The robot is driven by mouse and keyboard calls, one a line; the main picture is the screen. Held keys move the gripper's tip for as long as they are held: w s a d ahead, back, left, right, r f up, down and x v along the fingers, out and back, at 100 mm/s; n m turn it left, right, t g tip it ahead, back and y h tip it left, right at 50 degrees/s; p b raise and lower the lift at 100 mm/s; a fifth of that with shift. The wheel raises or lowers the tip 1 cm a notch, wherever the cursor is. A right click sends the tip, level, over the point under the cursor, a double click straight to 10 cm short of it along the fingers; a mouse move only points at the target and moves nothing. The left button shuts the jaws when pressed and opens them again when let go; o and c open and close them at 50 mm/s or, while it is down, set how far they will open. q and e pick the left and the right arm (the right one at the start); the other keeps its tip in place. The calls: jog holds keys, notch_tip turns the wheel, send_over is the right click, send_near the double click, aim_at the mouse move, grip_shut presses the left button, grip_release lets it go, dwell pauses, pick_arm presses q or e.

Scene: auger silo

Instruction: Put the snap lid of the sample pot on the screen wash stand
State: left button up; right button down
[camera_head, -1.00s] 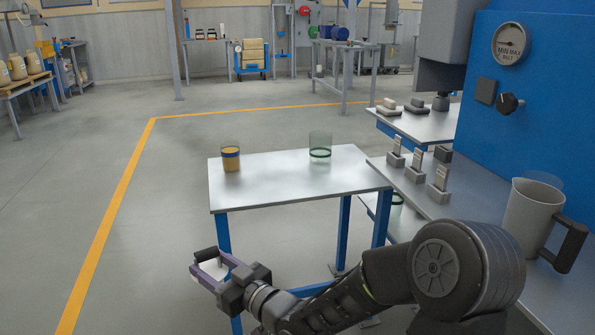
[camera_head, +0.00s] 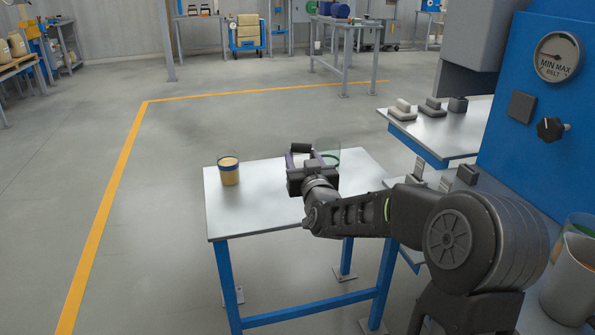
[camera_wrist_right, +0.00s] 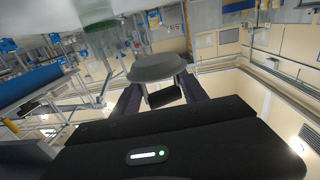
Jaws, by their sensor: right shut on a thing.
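My right gripper (camera_head: 304,152) is above the back middle of the small steel-topped table, at the left of a clear glass vessel with a green ring (camera_head: 329,152) and partly in front of it. In the right wrist view the gripper (camera_wrist_right: 160,88) is shut on a grey round lid (camera_wrist_right: 157,67) by a block-like grip. The lid is clear of any surface in that view. In the head view the gripper mostly hides the lid. I cannot tell which spot is the screen wash stand.
The small table (camera_head: 258,205) has free top at its front and middle. At right are a blue machine (camera_head: 540,120), a bench with small grey parts (camera_head: 432,108), and a large grey jug (camera_head: 572,285). Open floor lies left, with a yellow line.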

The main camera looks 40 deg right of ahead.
jog(key=shift+d+r, duration=0.15)
jog(key=shift+d, duration=0.05)
jog(key=b, duration=0.2)
send_over(303, 203)
jog(key=shift+f, duration=2.5)
jog(key=shift+f+b, duration=0.95)
jog(key=shift+f, duration=1.55)
